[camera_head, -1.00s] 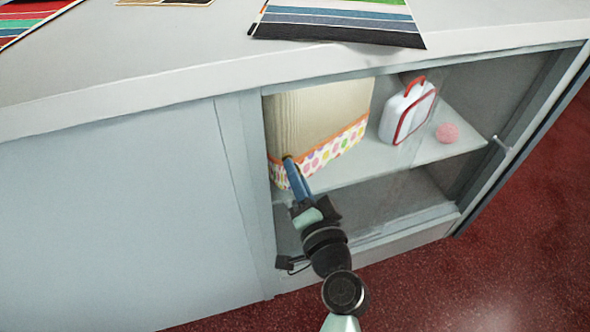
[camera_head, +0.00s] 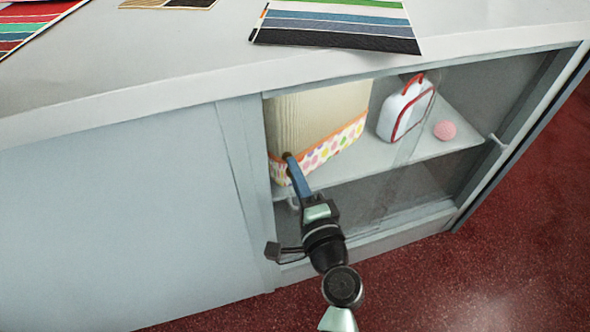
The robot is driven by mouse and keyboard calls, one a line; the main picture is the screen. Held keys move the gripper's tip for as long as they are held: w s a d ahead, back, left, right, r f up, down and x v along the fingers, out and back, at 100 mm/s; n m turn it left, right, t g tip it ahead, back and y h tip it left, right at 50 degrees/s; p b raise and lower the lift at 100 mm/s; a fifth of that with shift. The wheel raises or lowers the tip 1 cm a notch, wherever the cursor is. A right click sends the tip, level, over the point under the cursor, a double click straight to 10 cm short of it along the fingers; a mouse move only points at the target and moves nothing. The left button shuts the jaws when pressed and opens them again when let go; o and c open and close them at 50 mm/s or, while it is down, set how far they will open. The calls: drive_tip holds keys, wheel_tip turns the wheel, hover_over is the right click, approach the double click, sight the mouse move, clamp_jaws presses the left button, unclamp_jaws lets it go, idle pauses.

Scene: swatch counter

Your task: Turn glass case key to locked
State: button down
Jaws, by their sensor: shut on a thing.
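The glass case (camera_head: 420,190) is a pale grey counter cabinet with sliding glass in its front. My gripper (camera_head: 290,160) reaches up from the bottom to the left part of the glass. Its blue fingers end in dark tips, which are together at the glass in front of the polka-dot box. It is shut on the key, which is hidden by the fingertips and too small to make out. The angle of the key and the lock itself cannot be seen.
Striped swatches (camera_head: 340,25) lie on the countertop (camera_head: 170,65). Red floor (camera_head: 530,230) is clear at the right.

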idle(0.4)
drive_tip(key=c, duration=1)
unclamp_jaws()
drive_tip(key=shift+s+d, duration=0.1)
drive_tip(key=shift+s, duration=0.05)
drive_tip(key=v, duration=1.2)
drive_tip(key=shift+s+p, duration=0.3)
drive_tip(key=shift+s, duration=0.05)
drive_tip(key=shift+d, duration=0.1)
